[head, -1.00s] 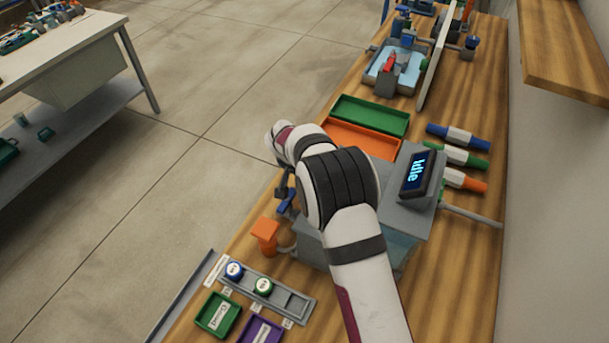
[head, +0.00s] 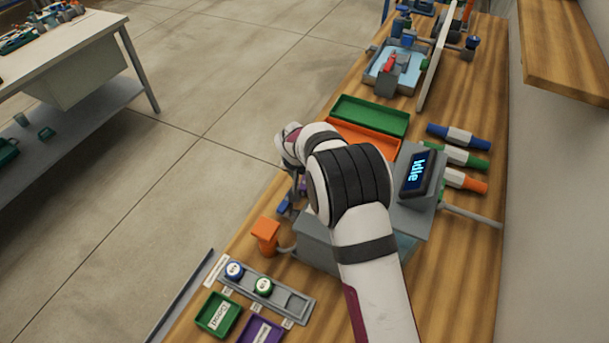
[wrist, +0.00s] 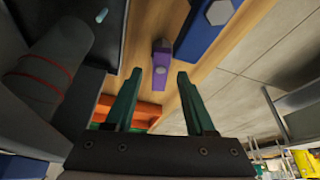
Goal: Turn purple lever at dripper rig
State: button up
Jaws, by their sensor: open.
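The purple lever (wrist: 161,65) shows in the wrist view, above and between my fingertips and apart from them. A small bit of purple (head: 303,186) shows beside my arm in the head view, mostly hidden. My gripper (wrist: 157,74) is open, with two dark green fingers and nothing between them. In the head view my arm hides the gripper and much of the rig. The grey rig (head: 318,243) carries a screen (head: 421,172) that reads "Idle".
Green (head: 368,116) and orange (head: 372,142) trays lie beyond my arm. Open floor lies left.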

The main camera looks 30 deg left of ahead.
jog(key=v, duration=1.5)
jog(key=shift+s+r, duration=0.25)
jog(key=shift+r, duration=0.1)
jog(key=shift+w, duration=0.1)
jog(key=x, duration=0.5)
jog(key=w+x, duration=0.1)
jog(key=x, duration=1)
jog(key=shift+w+a, duration=0.2)
jog(key=shift+w, duration=0.3)
jog(key=shift+r, duration=0.1)
